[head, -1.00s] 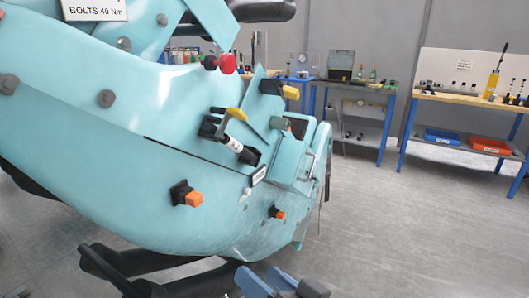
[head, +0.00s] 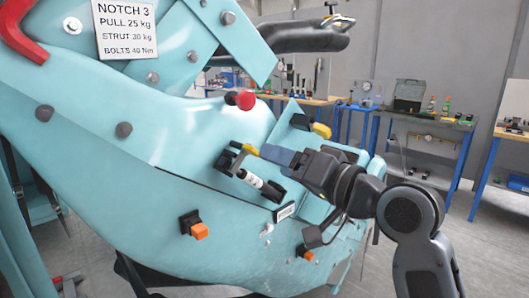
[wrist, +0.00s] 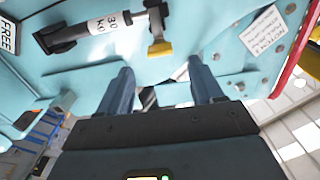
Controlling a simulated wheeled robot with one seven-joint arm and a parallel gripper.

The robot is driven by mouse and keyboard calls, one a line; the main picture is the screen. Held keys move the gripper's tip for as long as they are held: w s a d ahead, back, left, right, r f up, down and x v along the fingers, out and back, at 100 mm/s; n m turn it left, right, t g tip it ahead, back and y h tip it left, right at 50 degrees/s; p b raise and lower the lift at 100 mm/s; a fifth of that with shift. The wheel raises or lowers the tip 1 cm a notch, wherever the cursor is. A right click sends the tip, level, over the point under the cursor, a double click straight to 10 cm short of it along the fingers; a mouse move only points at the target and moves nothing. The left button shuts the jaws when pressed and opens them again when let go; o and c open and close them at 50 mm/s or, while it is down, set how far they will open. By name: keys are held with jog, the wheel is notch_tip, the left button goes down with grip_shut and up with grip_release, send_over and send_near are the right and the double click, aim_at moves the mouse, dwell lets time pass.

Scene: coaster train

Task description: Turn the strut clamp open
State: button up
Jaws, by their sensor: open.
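The strut (head: 254,182) is a black and white cylinder on the teal shell. In the wrist view the strut (wrist: 98,25) carries a "30 kg" label. The strut clamp lever (head: 240,158) with its yellow tip stands out at the strut's upper end; in the wrist view the clamp lever (wrist: 158,47) hangs just beyond the fingertips, roughly between them. My gripper (head: 268,153) comes in from the right, its blue fingers close to the yellow tip. In the wrist view my gripper (wrist: 161,68) is open, with no object held. Whether a finger touches the lever cannot be told.
A second yellow-tipped handle (head: 320,130) sits behind my gripper. A red knob (head: 244,99) is above, and orange-tipped knobs (head: 199,230) (head: 307,256) are below. A notice plate (head: 126,30) is at upper left. Workbenches (head: 425,125) stand at the back.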

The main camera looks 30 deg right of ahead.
jog(key=p+x, duration=0.1)
jog(key=x, duration=0.5)
jog(key=shift+w, duration=0.35)
jog(key=shift+a, duration=0.1)
jog(key=shift+c, duration=0.3)
jog(key=c, duration=1)
jog(key=shift+f+n, duration=0.1)
jog(key=shift+n, duration=0.3)
jog(key=shift+n+b, duration=6.7)
jog(key=shift+n, duration=1.8)
